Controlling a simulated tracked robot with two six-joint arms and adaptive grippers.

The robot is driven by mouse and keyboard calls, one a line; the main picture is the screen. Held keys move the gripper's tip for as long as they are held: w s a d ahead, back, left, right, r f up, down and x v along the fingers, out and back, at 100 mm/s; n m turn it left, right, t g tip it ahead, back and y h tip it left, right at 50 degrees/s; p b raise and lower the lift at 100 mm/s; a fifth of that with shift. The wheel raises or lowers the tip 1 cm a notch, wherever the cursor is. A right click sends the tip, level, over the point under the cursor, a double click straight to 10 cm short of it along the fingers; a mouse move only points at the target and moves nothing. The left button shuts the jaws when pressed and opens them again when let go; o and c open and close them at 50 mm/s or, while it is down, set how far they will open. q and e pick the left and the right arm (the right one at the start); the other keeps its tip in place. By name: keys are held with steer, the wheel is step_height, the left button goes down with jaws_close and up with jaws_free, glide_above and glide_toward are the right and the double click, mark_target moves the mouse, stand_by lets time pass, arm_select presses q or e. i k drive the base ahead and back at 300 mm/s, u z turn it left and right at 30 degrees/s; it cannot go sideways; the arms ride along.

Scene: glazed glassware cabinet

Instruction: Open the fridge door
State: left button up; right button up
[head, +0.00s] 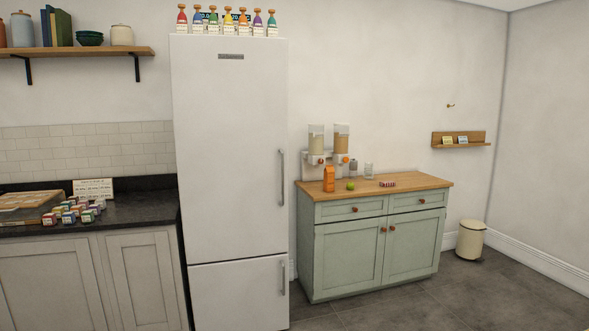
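A tall white fridge (228,150) stands left of the middle in the head view. Its large upper door is shut, and a vertical grey handle (281,178) is on the door's right side. A smaller lower door (235,300) is also shut and has its own vertical handle (283,277) on the right. Neither of my grippers shows in the head view.
Several colourful bottles (227,22) stand on top of the fridge. A dark counter (140,207) with small boxes is to its left. A green cabinet (347,254) with dispensers is to its right, and a bin (470,240) stands beyond. Grey floor (420,305) shows in front of the cabinet.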

mark_target(229, 93)
steer(key=z, duration=0.05)
steer(key=i, duration=2.85)
steer(key=u, duration=0.4)
steer(key=i, duration=0.8)
steer(key=u, duration=0.05)
